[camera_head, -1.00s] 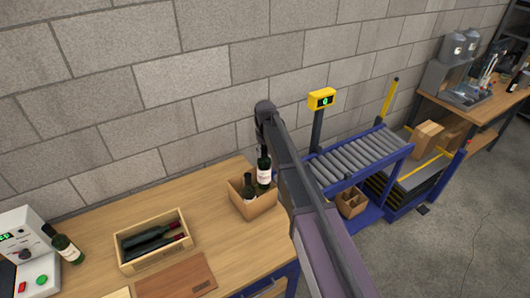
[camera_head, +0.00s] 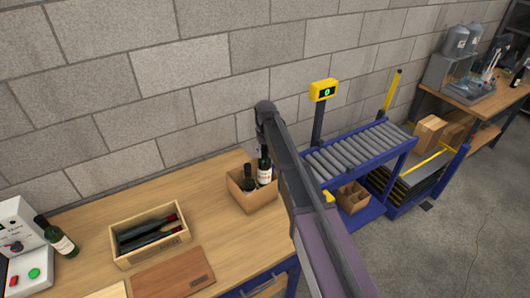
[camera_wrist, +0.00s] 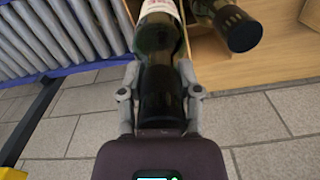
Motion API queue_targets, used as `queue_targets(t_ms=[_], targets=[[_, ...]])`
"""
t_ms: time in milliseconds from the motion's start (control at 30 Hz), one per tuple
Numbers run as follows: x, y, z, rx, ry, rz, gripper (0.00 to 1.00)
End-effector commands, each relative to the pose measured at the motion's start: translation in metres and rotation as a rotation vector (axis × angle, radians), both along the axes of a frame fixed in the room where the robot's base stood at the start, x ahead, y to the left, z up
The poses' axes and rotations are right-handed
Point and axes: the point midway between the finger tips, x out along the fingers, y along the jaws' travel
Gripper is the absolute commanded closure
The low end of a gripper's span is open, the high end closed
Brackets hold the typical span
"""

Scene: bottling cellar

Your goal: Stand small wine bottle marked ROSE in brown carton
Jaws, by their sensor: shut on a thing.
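The brown carton (camera_head: 262,200) stands open on the wooden bench near its right end. A dark bottle with a pale label (camera_head: 264,175) is upright, its lower part inside the carton on the right. In the wrist view my gripper (camera_wrist: 160,78) is shut on the neck of this bottle (camera_wrist: 158,40), with the label at the top edge. A second dark-capped bottle (camera_head: 248,182) stands in the carton on the left; it shows close by in the wrist view (camera_wrist: 236,28). The label wording is unreadable.
A wooden crate (camera_head: 122,262) with dark bottles lying in it and a brown board (camera_head: 172,272) are on the bench. A roller conveyor (camera_head: 355,155) is to the right.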

Motion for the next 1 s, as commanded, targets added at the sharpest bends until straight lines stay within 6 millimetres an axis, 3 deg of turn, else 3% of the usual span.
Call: queue_targets(t_ms=[1000], targets=[[0.0,-0.001,-0.055,0.0,0.0,-0.002,1.0]])
